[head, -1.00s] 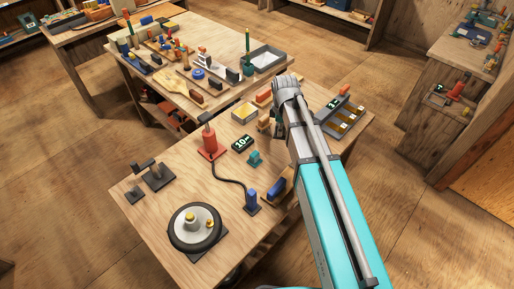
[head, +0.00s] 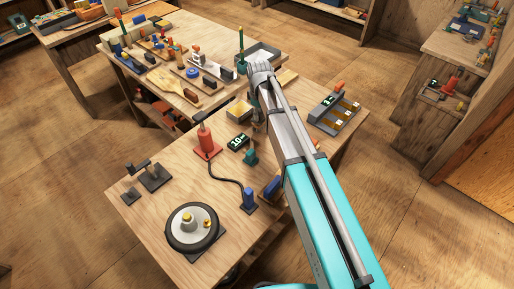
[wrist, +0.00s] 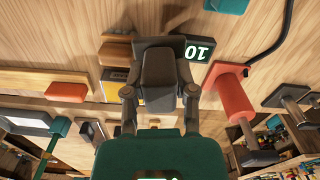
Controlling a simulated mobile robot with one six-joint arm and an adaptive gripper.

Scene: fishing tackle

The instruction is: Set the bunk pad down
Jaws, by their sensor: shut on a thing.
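The bunk pad (wrist: 160,68) appears to be the dark grey block between my fingers in the wrist view. My gripper (wrist: 160,93) is shut on it, with one finger on each side. The pad hangs over the wooden bench, and I cannot tell whether it touches anything below. My own arm hides most of the gripper and the pad there.
A black "10" display (head: 238,142), a red cylinder tool (head: 205,138) and a teal piece (head: 250,157) stand close by. A compartment box (head: 333,114) is to the right. A reel-like wheel (head: 193,228) is at the front. Bare bench (head: 150,210) shows at the left.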

